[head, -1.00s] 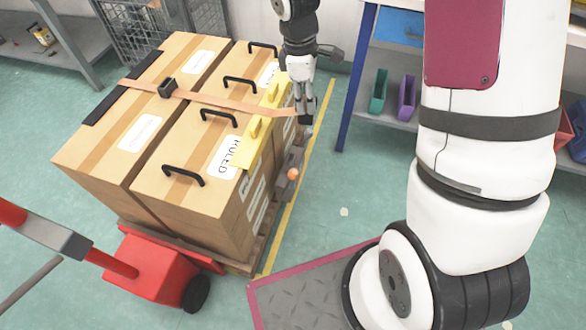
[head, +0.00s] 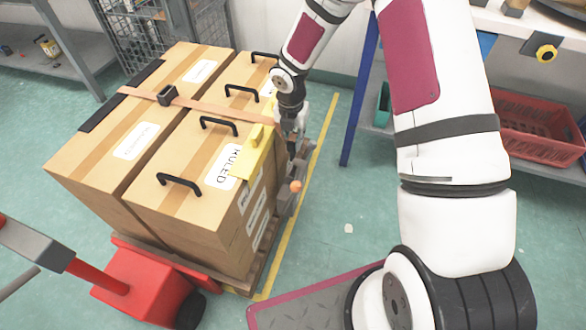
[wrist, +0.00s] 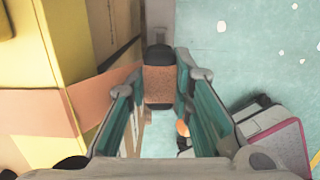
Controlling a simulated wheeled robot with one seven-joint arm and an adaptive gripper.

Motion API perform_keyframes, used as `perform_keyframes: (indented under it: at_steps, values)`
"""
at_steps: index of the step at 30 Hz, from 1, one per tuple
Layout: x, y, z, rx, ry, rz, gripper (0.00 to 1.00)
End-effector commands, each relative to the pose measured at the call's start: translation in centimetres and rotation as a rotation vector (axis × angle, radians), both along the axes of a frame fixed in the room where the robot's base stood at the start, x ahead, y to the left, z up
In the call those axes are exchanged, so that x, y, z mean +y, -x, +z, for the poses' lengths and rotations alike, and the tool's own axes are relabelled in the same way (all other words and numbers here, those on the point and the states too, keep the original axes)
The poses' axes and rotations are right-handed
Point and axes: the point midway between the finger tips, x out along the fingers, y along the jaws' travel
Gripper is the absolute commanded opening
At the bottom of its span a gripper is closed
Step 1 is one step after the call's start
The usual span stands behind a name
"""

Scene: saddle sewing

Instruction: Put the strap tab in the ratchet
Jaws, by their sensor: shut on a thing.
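The orange strap (head: 215,107) runs over the boxes and across the yellow edge protector (head: 240,165) to my gripper (head: 291,148). In the wrist view, my gripper (wrist: 160,75) is shut on the strap tab (wrist: 158,85), an orange-brown piece with dark ends held between both fingers. The strap (wrist: 95,95) comes to it from the left. The ratchet (head: 284,203) is a grey fitting with an orange knob (head: 295,186) low beside the boxes, just below my gripper. In the wrist view, the orange knob (wrist: 182,128) shows between the fingers; most of the ratchet is hidden.
The cardboard boxes (head: 150,190) with black handles stand on a pallet (head: 262,262) close to the left of my gripper. A red pallet jack (head: 140,285) is at the front left. Clear green floor (head: 345,215) lies to the right, before a blue-legged bench (head: 362,85).

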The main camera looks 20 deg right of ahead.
Motion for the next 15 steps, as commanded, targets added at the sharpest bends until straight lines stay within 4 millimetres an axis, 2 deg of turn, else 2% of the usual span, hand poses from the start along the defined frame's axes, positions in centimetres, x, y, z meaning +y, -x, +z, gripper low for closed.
perform_keyframes:
  at_steps: [1,6,9,15]
  values:
    - [0.0,0.0,-1.8,0.001,0.0,0.001,0.0]
    - [0.0,0.0,-5.3,0.001,0.001,0.0,0.0]
    - [0.0,0.0,-6.5,-0.001,0.0,-0.001,0.0]
    - [0.0,0.0,-7.5,-0.001,0.0,-0.002,0.0]
